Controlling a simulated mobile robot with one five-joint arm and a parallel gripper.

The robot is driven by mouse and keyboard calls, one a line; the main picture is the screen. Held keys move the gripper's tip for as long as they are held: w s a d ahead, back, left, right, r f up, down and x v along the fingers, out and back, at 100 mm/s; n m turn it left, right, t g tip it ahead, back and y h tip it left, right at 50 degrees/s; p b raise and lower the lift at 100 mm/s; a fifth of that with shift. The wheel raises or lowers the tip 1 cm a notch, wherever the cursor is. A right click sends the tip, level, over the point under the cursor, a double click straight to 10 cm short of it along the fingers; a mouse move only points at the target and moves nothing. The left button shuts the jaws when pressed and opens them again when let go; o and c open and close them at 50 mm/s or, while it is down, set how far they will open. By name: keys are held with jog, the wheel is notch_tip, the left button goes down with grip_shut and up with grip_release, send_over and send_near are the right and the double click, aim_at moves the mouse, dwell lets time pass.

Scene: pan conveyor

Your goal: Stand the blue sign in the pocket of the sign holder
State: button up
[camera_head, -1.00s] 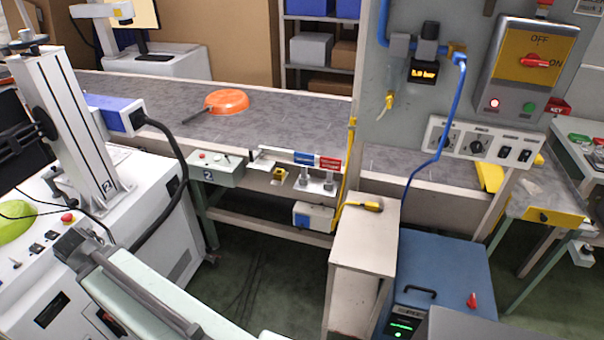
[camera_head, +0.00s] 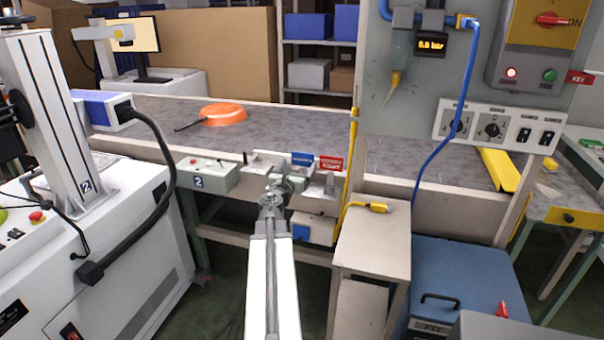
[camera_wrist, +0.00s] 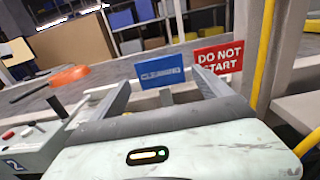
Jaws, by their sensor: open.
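The blue sign (camera_head: 302,159), marked "CLEANING" in the wrist view (camera_wrist: 160,73), stands upright at the conveyor's front edge, just left of the red "DO NOT START" sign (camera_head: 331,163). My gripper (camera_head: 284,182) is open, just in front of and slightly left of the blue sign. In the wrist view my gripper's fingers (camera_wrist: 161,85) frame the blue sign; I cannot tell whether it lies between them or just beyond. I cannot tell which part is the sign holder's pocket; my gripper hides some of this area.
An orange pan (camera_head: 223,114) lies on the grey conveyor (camera_head: 150,122). A grey-green control box (camera_head: 207,176) is left of my gripper. A yellow upright (camera_head: 353,150) and wall panel stand close on the right.

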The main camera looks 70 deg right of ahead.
aim_at(302, 159)
jog(key=d, duration=0.6)
jog(key=shift+w+d, duration=0.15)
jog(key=shift+d, duration=0.1)
jog(key=shift+a, duration=0.1)
jog(key=shift+c, duration=0.3)
